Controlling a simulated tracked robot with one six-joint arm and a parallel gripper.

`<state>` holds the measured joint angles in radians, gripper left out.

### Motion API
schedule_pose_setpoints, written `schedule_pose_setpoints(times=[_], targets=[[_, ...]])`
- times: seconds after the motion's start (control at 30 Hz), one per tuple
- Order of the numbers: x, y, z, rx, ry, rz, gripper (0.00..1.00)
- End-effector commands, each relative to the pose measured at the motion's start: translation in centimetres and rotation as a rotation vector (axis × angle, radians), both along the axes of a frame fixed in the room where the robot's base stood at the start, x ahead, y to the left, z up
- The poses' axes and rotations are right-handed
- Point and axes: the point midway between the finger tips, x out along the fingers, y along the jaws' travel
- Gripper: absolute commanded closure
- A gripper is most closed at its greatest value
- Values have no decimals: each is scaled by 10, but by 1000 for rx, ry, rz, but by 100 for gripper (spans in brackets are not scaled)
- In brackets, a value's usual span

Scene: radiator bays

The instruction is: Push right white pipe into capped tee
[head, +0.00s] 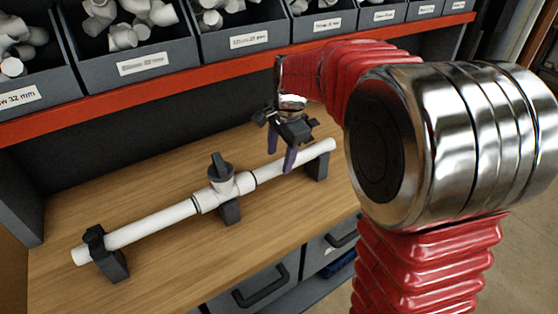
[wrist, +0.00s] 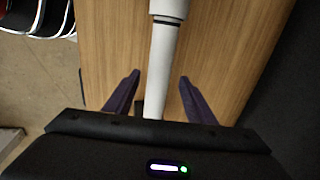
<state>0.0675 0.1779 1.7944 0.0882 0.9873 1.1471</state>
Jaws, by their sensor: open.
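The right white pipe (head: 312,154) slopes across the bench, its right end at a dark support. The capped tee (head: 222,188), white with a dark cap on top, is left of it. A dark band shows where pipe and tee meet; I cannot tell how deep the pipe sits. My gripper (head: 281,160) is open over the right pipe, purple fingers pointing down. In the wrist view, the right pipe (wrist: 160,65) runs between the spread fingers of my gripper (wrist: 160,77), with room on both sides. The tee (wrist: 169,9) is at the top edge.
The left white pipe (head: 150,225) runs from the tee to a dark clamp (head: 106,257) at the left. Another dark support (head: 229,211) stands under the tee. Bins of white fittings (head: 140,62) stand on a red-edged shelf behind. The wooden bench (head: 150,180) is otherwise clear.

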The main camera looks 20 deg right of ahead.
Motion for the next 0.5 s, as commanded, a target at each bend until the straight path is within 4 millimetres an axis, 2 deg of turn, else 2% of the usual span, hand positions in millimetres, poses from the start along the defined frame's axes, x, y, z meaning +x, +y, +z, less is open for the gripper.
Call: schedule_pose_setpoints(times=[0.2,0.5], targets=[[-6,-2,39,0,-5,0,50],[-14,-5,88,0,-4,0,50]])
